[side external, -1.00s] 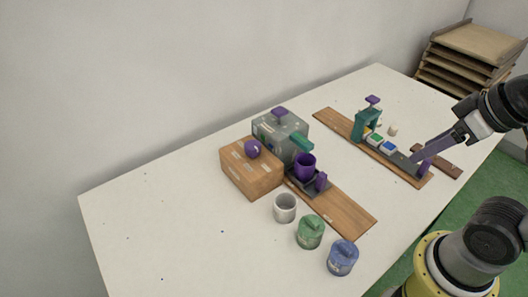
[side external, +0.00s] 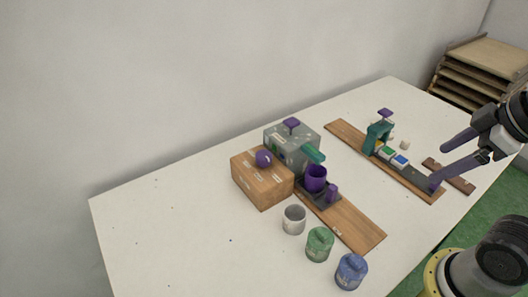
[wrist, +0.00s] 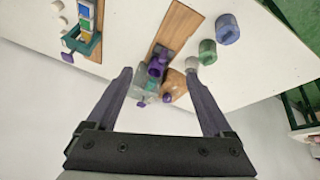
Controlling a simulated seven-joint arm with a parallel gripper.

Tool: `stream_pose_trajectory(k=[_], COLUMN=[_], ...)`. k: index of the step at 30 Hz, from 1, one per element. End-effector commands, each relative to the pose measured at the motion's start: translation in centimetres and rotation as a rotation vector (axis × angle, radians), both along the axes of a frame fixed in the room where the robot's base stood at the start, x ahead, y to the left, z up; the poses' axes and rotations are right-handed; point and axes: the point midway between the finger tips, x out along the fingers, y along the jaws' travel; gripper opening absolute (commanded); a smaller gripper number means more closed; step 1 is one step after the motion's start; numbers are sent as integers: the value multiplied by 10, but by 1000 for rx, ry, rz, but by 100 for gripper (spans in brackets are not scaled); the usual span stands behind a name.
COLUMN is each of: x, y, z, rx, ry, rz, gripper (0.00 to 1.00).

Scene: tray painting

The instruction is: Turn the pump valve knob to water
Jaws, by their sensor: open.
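The pump is a grey box (side external: 284,152) with a teal spout (side external: 314,154), standing mid-table behind a wooden board. A purple knob (side external: 291,123) sits on its top. A round purple knob (side external: 263,158) shows at the wooden box in front of it. I cannot tell which knob is the valve or read its setting. A purple cup (side external: 316,177) stands under the spout. My gripper (side external: 442,164) is open and empty, far to the right of the pump, over the second board's near end. In the wrist view the pump (wrist: 149,82) appears between the spread fingers.
A wooden box (side external: 262,182) adjoins the pump. White (side external: 293,220), green (side external: 319,245) and blue (side external: 351,272) pots stand in front. A second board (side external: 345,131) bears a teal arch (side external: 377,137) and coloured blocks. The table's left side is clear.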

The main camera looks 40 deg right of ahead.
Motion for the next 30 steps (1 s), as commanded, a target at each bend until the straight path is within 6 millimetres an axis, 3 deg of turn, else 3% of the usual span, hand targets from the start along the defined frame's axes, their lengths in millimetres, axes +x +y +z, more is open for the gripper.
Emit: stream_pose_trajectory(k=[8, 15, 19, 23, 30], x=[58, 140, 186, 231, 307], y=[6, 24, 39, 56, 96], z=[78, 117, 122, 114, 70], rx=[-283, -467, -527, -564, -573], ry=[20, 80, 109, 135, 187], rz=[591, 1106, 1339, 1544, 1825], gripper=[85, 85, 85, 85, 85])
